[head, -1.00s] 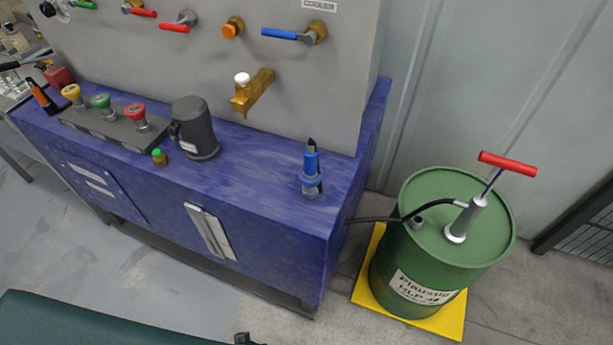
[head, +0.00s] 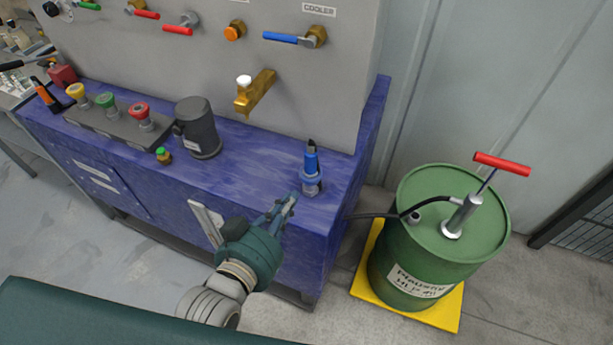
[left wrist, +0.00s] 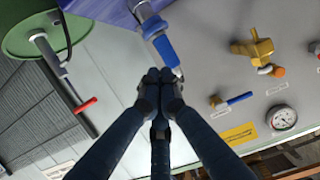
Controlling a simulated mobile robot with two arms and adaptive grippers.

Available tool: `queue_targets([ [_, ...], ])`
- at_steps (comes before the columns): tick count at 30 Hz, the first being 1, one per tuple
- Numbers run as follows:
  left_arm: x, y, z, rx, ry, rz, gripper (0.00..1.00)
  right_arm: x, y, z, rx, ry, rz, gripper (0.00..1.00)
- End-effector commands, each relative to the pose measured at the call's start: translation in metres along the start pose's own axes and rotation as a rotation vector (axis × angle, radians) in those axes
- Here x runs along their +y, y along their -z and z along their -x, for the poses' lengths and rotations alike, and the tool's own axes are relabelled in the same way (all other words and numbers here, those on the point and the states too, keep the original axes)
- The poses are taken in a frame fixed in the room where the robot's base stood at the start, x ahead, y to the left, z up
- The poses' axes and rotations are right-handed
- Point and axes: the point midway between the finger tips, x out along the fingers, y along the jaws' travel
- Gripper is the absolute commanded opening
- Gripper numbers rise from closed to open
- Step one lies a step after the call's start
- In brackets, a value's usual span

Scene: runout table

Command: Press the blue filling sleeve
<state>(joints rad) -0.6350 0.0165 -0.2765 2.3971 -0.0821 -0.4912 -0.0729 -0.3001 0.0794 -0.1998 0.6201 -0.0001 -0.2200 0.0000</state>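The blue filling sleeve (head: 311,163) stands upright on the right part of the blue bench top, with a black tip above it and a grey-blue collar below. In the left wrist view the sleeve (left wrist: 166,49) lies just beyond the fingertips. My left gripper (head: 290,202) is in front and a little left of the sleeve's base, over the bench's front edge. Its fingers (left wrist: 160,84) are together with nothing between them, and they look apart from the sleeve. My right gripper is in neither view.
A brass tap (head: 254,92) juts from the grey panel left of the sleeve. A dark grey canister (head: 197,128) and button box (head: 122,125) stand further left. A green drum (head: 440,262) with a red-handled pump stands right of the bench. The bench top around the sleeve is clear.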

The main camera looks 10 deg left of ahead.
Motion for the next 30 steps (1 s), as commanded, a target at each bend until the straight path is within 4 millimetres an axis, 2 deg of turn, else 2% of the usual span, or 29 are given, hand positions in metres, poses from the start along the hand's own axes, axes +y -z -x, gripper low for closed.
queue_targets([
  [1, -0.001, 0.01, 0.004, 0.02, 0.002, 0.001, 0.0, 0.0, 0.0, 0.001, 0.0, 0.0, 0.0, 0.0],
  [4, -0.001, 0.019, 0.006, 0.039, 0.004, 0.002, 0.0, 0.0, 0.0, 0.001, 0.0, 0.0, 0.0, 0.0],
  [17, -0.001, 0.022, 0.0, 0.042, 0.005, 0.002, 0.0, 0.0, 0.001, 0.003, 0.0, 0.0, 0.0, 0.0],
  [23, -0.001, 0.025, -0.031, 0.044, 0.004, 0.002, 0.0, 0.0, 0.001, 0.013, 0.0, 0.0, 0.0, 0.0],
  [30, -0.002, 0.027, -0.084, 0.042, 0.005, 0.002, 0.0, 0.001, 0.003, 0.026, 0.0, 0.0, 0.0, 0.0],
])
